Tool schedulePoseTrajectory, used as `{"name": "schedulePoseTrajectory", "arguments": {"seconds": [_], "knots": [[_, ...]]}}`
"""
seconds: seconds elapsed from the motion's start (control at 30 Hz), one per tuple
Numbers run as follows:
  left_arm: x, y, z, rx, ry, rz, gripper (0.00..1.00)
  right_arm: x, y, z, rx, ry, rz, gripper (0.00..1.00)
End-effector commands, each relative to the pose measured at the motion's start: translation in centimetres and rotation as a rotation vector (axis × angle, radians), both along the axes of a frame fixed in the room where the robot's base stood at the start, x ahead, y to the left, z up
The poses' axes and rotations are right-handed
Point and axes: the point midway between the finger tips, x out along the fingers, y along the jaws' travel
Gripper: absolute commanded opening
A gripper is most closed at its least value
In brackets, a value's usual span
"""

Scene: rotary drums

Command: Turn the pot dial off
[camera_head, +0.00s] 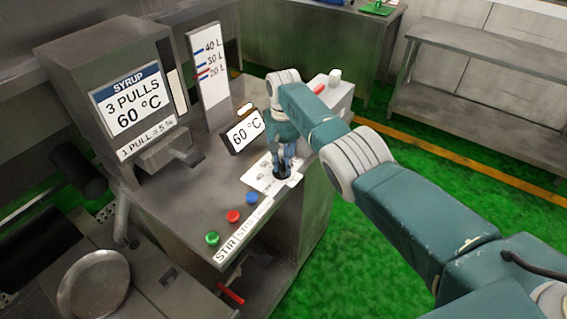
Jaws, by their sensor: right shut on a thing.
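The pot dial sits on a white dial plate (258,181) on top of the grey control cabinet; the dial itself is mostly hidden by my gripper. My right gripper (281,172) points down at the plate and is shut on the dark dial. My right arm, teal and white, reaches in from the lower right. The setting that the dial points to cannot be read. My left gripper is not in view.
A display reading 60 °C (246,130) stands just behind the plate. Green, red and blue buttons (233,216) line the cabinet's front left. A syrup dispenser (125,95) stands at the left. A steel table (480,90) stands at the back right; green floor lies between.

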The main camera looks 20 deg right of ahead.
Motion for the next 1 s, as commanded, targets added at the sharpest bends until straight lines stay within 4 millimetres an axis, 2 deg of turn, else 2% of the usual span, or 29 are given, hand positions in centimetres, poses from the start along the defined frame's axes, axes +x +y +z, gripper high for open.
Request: {"name": "schedulePoseTrajectory", "arguments": {"seconds": [0.37,1.0], "knots": [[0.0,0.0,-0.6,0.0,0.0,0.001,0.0,0.1,0.1,-0.1,0.002,0.001,0.209,0.0],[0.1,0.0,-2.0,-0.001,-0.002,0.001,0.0,0.5,0.2,0.0,0.001,0.0,0.814,0.0]]}}
